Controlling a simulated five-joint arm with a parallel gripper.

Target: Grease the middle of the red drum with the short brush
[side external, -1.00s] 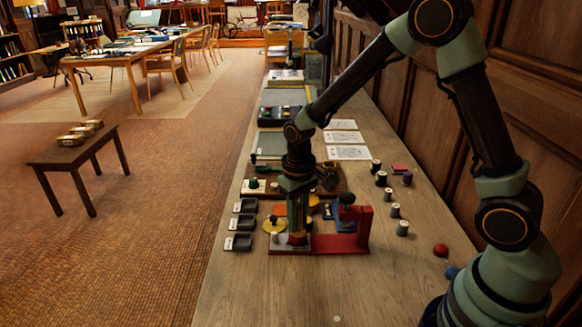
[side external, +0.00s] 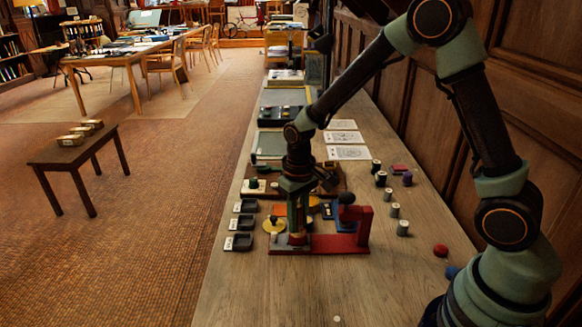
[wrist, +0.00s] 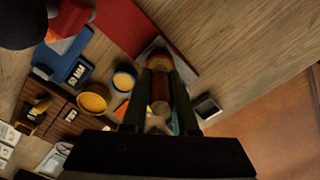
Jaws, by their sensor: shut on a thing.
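My gripper (side external: 299,238) points down over the left end of a red stand (side external: 334,244). In the wrist view its fingers (wrist: 160,88) are shut on a short reddish-brown cylinder (wrist: 160,85), which I take for the short brush. A wider tan part (wrist: 157,58) shows at its far end; whether it belongs to the brush or lies below cannot be told. The stand has a red upright at its right end, beside a black ball (side external: 347,198), and a grey plate (side external: 287,240) at its left. The red drum cannot be made out clearly; the fingers hide that spot.
Small black trays (side external: 238,242) line the left edge. A yellow round thing (side external: 274,224) stands close beside my gripper. Several spools (side external: 402,228) and a red ball (side external: 440,251) stand to the right. The table front is mostly clear.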

